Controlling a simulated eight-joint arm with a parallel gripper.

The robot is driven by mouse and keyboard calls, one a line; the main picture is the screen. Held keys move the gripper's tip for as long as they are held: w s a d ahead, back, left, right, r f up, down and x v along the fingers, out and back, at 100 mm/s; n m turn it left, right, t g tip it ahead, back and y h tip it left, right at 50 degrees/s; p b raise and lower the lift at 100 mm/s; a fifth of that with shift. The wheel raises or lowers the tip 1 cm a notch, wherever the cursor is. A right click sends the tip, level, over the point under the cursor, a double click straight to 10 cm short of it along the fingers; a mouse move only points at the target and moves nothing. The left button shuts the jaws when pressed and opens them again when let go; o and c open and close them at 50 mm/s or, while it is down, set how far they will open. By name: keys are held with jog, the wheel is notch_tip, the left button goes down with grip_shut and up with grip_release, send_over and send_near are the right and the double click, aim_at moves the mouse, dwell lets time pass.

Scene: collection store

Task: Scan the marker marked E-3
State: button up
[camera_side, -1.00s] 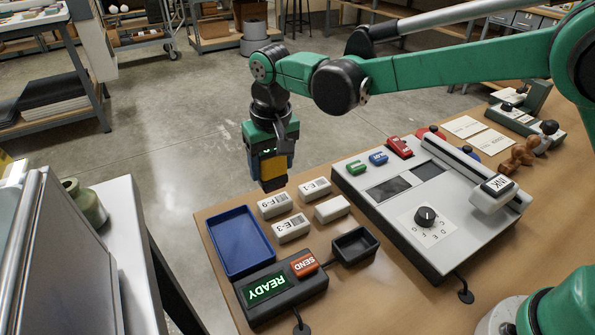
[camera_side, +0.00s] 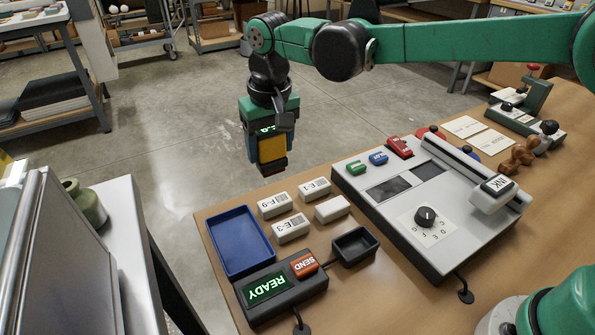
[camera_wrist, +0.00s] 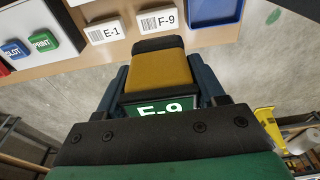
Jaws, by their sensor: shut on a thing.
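My gripper (camera_side: 268,140) is shut on a yellow and black scanner (camera_side: 272,153), held in the air beyond the table's back edge, apart from all markers. In the wrist view the scanner (camera_wrist: 160,72) points toward the table, and its green screen (camera_wrist: 160,109) shows partly cut text that looks like F-9. Markers F-9 (camera_side: 274,206) and E-1 (camera_side: 315,190) lie behind E-3.
The blue tray (camera_side: 212,236) is at left. A console reading READY (camera_side: 267,288) with an orange SEND button (camera_side: 304,265) and a black open holder (camera_side: 355,247) are in front. A grey dial panel (camera_side: 391,228) stands at right.

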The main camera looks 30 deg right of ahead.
jog(key=o, duration=0.4)
jog(key=c, duration=0.4)
jog(key=shift+s+f, duration=2.95)
jog(key=shift+s, duration=0.05)
jog(key=shift+f, duration=0.6)
jog(key=shift+c, duration=0.5)
notch_tip(320, 180, up, 7)
